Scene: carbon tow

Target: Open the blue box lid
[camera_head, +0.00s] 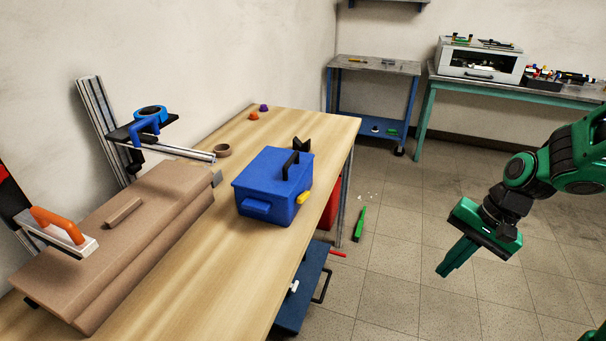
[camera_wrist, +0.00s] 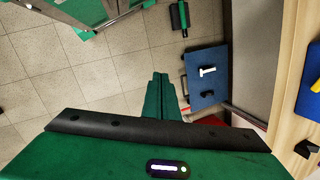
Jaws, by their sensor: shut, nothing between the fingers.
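The blue box (camera_head: 268,190) stands on the wooden table, its lid down, with a black handle (camera_head: 291,164) on top. A yellow piece (camera_head: 302,197) shows at its right side and a blue tab (camera_head: 256,208) at its front. In the wrist view only a part of the blue box (camera_wrist: 309,92) shows at the right edge. My gripper (camera_head: 445,272) hangs over the floor, well to the right of the table and apart from the box. Its green fingers (camera_wrist: 161,92) are together and empty in the wrist view.
A blue case (camera_head: 303,290) lies below the table's right edge. Open floor (camera_head: 390,290) lies between table and gripper.

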